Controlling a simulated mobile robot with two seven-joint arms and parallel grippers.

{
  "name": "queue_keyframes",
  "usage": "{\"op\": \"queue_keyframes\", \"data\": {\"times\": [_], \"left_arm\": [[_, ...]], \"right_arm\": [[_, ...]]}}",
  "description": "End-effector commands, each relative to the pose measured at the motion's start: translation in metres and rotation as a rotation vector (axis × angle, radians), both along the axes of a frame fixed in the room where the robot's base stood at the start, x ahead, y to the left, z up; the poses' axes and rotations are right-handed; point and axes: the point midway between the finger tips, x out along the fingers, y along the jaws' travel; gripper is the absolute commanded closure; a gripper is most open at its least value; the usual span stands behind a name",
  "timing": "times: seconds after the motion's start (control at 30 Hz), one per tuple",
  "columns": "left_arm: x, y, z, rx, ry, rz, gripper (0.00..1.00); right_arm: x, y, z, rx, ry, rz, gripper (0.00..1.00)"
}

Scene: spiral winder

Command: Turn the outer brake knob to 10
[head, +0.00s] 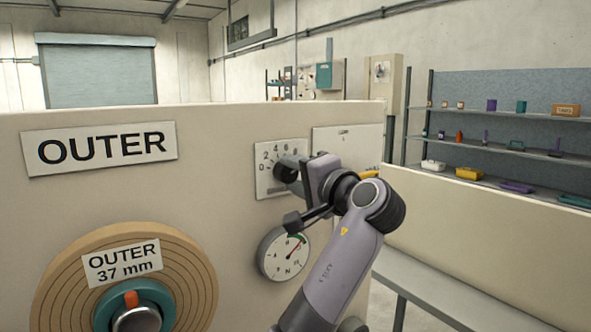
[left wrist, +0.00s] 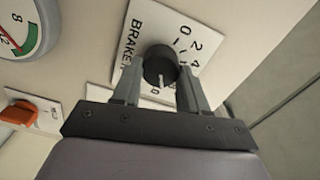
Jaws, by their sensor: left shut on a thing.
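The outer brake knob (head: 284,172) is a dark round knob on a white scale plate (head: 264,187) numbered 0, 2, 4, 6, 8 in the head view. My left gripper (head: 297,177) is at the knob. In the left wrist view the knob (left wrist: 160,66) sits between the two fingers of my left gripper (left wrist: 160,80), shut on its sides. A pale mark shows on the knob's lower edge there. The number beside it is partly hidden, so I cannot read the setting surely. The plate (left wrist: 143,25) reads BRAKE. My right gripper is not in view.
A round gauge (head: 270,262) with a green band is below the plate. An OUTER sign (head: 99,148) and a brown roll (head: 190,285) labelled OUTER 37 mm are at left. An orange switch (left wrist: 17,113) shows in the left wrist view. Shelves (head: 480,121) stand at right.

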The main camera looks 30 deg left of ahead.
Motion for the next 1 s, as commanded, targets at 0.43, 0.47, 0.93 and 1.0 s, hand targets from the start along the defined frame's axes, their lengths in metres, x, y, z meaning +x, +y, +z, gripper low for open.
{"op": "queue_keyframes", "data": {"times": [0.43, 0.47, 0.93, 1.0], "left_arm": [[0.0002, -0.0005, -0.0016, 0.077, 0.187, -0.001, 0.87], [0.0002, -0.0005, -0.0016, 0.079, 0.191, -0.001, 0.87], [0.0003, -0.0005, -0.0017, 0.086, 0.211, -0.001, 0.87], [0.0003, -0.0005, -0.0017, 0.086, 0.211, -0.001, 0.50]], "right_arm": [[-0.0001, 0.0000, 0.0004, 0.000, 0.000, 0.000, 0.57], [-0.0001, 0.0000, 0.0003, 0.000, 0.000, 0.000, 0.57], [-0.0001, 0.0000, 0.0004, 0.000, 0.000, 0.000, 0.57], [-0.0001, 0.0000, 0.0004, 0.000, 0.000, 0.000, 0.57]]}}
